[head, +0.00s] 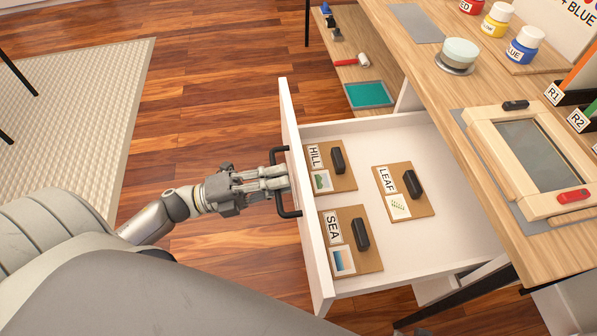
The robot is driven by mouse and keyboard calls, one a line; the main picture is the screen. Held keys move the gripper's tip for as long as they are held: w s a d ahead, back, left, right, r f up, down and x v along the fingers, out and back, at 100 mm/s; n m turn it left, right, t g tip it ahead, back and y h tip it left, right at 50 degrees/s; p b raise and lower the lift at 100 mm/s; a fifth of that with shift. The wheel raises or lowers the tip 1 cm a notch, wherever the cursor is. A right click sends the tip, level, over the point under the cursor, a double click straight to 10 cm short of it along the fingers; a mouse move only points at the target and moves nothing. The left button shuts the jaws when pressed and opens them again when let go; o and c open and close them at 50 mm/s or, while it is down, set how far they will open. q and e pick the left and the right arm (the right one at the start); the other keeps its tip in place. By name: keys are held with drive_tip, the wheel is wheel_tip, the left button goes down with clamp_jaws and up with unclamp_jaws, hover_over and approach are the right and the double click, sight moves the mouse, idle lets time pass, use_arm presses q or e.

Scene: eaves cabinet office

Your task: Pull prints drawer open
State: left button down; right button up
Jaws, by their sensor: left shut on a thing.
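The white prints drawer (424,138) stands pulled out from under the wooden desk, with its inside showing. Its white front panel (318,262) faces left and carries a black bar handle (284,211). My left gripper (280,182) is shut on the handle, its fingers at the bar's middle. Three brown cards with black grips lie flat inside: HILL (335,181) at the upper left, LEAF (419,206) at the right, SEA (371,265) at the lower left. My right gripper is not in view.
The wooden desk (418,58) holds a framed screen (482,128), a round lidded container (459,53) and paint jars (523,47). A lower shelf (345,65) holds a red-handled roller and a teal tray (369,95). Wood floor (215,90) lies clear left of the drawer, beside a pale rug (90,110).

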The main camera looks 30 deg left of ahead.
use_arm(q)
drive_tip(key=shift+s+a, duration=0.4)
drive_tip(key=shift+a, duration=0.15)
drive_tip(key=c, duration=1.5)
unclamp_jaws()
drive_tip(key=v, duration=1.2)
